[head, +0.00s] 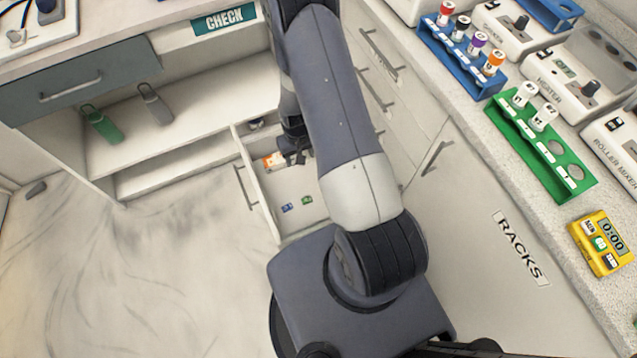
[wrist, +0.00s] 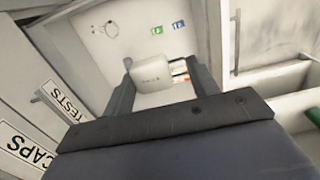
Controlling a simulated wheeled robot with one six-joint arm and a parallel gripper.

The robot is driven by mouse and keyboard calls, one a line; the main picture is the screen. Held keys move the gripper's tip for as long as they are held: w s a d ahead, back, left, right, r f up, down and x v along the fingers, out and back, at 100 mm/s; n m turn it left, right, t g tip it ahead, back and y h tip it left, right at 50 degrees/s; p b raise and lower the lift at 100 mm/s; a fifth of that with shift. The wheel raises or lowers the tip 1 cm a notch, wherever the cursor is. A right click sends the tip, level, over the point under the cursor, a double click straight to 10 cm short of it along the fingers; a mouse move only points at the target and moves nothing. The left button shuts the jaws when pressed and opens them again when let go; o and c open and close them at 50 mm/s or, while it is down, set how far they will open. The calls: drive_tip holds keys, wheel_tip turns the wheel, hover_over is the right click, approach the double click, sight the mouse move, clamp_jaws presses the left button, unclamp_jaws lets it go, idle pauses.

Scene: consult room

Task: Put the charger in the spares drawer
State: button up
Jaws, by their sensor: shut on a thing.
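In the wrist view the charger (wrist: 150,73), a white rounded block, sits between the two fingers of my gripper (wrist: 162,84), which is shut on it. In the head view my gripper (head: 295,152) is over the open drawer (head: 258,190); the charger cannot be made out there. The drawer also shows below the charger in the wrist view (wrist: 110,60). I cannot tell whether the charger touches the drawer floor. The open drawer's label is not visible.
The drawer holds a blue item (head: 287,207), a green item (head: 307,199), an orange-and-white item (head: 273,160) and a thin looped item (wrist: 111,29). An open shelf holds a green bottle (head: 101,124) and a grey one (head: 155,104).

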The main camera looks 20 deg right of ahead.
drive_tip(key=w+d+f+b, duration=0.1)
drive_tip(key=d+f+b, duration=0.3)
drive_tip(key=f+b, duration=0.6)
drive_tip(key=w+d+f+b, duration=0.2)
drive_tip(key=f+b, duration=0.8)
drive_tip(key=f, duration=0.9)
drive_tip(key=w+d+f+b, duration=0.1)
drive_tip(key=d+f+b, duration=0.4)
drive_tip(key=f+b, duration=0.6)
drive_tip(key=shift+w+d+f, duration=0.15)
drive_tip(key=shift+d+f, duration=0.05)
drive_tip(key=shift+f, duration=0.75)
drive_tip(key=shift+w+d+f, duration=0.15)
drive_tip(key=shift+f, duration=0.75)
drive_tip(key=shift+f+b, duration=0.2)
drive_tip(key=shift+b, duration=0.15)
drive_tip(key=o, duration=1)
drive_tip(key=shift+r, duration=0.15)
wheel_tip(320, 180, up, 12)
drive_tip(key=p, duration=0.4)
drive_tip(key=shift+r+p, duration=0.1)
drive_tip(key=shift+p, duration=0.25)
